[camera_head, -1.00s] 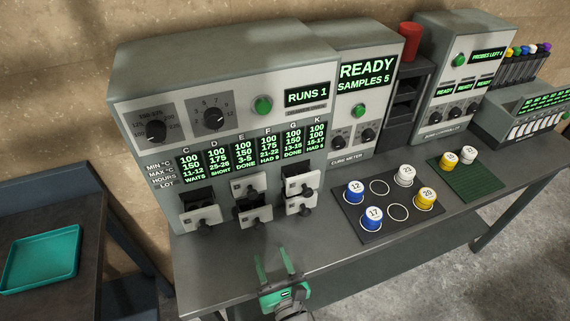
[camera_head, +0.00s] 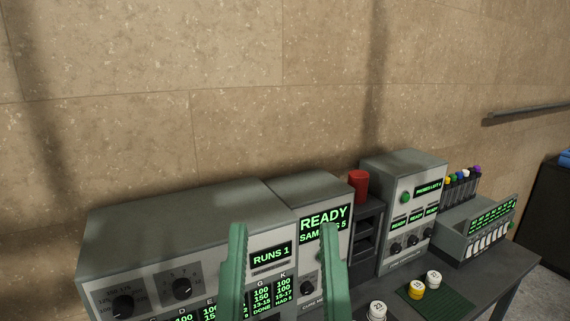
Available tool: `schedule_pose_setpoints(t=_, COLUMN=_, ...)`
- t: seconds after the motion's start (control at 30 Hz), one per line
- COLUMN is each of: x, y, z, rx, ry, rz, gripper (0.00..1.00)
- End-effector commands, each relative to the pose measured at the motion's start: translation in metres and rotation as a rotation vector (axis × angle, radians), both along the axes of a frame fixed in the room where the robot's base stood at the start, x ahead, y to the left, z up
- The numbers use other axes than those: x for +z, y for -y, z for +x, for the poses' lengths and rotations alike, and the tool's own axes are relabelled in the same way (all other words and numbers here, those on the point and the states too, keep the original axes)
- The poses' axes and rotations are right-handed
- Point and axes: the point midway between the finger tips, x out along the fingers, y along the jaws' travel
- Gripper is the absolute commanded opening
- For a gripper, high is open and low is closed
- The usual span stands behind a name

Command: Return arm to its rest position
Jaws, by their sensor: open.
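My gripper (camera_head: 285,245) shows at the bottom middle as two green fingers pointing up. The fingers are wide apart with nothing between them. They stand in front of the grey press machine (camera_head: 180,225) and the cure meter (camera_head: 315,190), and the display reading RUNS 1 shows between them. The cure meter's screen reads READY, with its second line partly covered by the right finger. My gripper's base and the rest of the arm are below the picture.
A red cylinder (camera_head: 358,186) stands on a dark rack right of the cure meter. A probe machine (camera_head: 405,175) and a rack of coloured-cap tubes (camera_head: 462,185) are farther right. White and yellow pots, including a yellow one (camera_head: 416,291), sit on the bench.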

Motion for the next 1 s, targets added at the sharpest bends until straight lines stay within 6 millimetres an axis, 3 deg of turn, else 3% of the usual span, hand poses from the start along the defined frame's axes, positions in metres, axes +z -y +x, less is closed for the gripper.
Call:
schedule_pose_setpoints(t=0.03, x=0.061, y=0.0, z=0.0, rx=0.003, ry=-0.001, rz=0.002, gripper=0.47)
schedule_pose_setpoints(t=0.1, x=0.098, y=-0.001, z=0.001, rx=0.005, ry=-0.002, rz=0.004, gripper=0.47)
schedule_pose_setpoints(t=0.3, x=0.187, y=-0.002, z=0.001, rx=0.013, ry=-0.005, rz=0.009, gripper=0.47)
schedule_pose_setpoints(t=0.4, x=0.212, y=-0.002, z=0.002, rx=0.016, ry=-0.006, rz=0.011, gripper=0.47)
schedule_pose_setpoints(t=0.53, x=0.224, y=-0.002, z=0.002, rx=0.018, ry=-0.006, rz=0.012, gripper=0.47)
schedule_pose_setpoints(t=1.0, x=0.22, y=-0.002, z=0.002, rx=0.018, ry=-0.006, rz=0.012, gripper=0.47)
